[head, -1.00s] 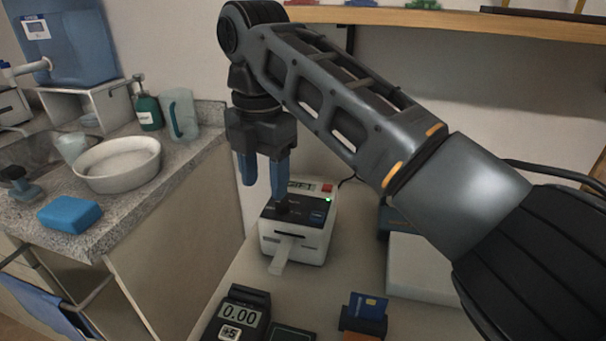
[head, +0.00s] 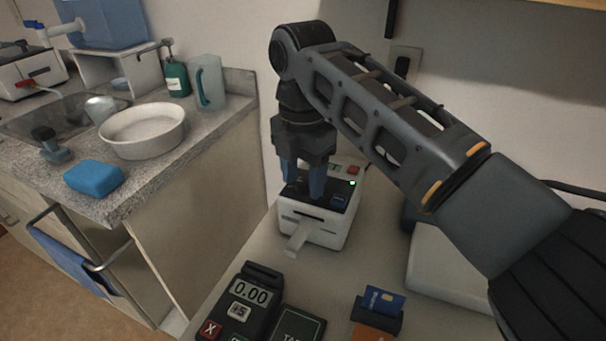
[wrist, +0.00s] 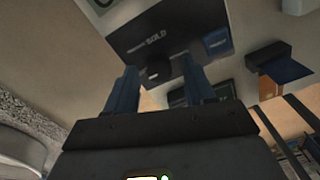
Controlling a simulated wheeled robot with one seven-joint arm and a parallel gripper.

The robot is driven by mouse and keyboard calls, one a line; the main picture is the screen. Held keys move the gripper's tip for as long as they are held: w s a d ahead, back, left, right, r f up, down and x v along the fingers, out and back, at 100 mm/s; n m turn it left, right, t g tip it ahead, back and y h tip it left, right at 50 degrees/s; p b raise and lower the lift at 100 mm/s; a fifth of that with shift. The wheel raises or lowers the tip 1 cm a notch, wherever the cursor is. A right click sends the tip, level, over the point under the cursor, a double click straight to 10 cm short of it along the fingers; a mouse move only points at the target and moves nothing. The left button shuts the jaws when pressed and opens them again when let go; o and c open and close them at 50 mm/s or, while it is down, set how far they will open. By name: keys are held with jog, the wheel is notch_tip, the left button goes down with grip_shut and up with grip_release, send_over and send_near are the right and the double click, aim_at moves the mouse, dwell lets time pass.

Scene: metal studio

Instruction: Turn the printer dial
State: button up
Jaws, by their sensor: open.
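The printer (head: 316,228) is a small white box with a dark top, a green light and a paper strip out of its front. It stands on the pale table. In the wrist view the printer's dark top (wrist: 183,28) shows, with a small round black dial (wrist: 158,72) on it. My gripper (head: 302,190) points down at the printer's top. Its two blue fingers (wrist: 160,85) are open and apart, with the dial showing between them. In the head view the fingers hide the dial. I cannot tell whether either finger touches it.
A card terminal (head: 243,305) and a card stand with a blue card (head: 384,300) are in front of the printer. A white box (head: 446,272) lies at right. A counter at left holds a white bowl (head: 142,130) and a blue sponge (head: 93,177).

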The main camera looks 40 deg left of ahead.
jog(key=shift+c, duration=0.2)
grip_shut()
dwell(0.3)
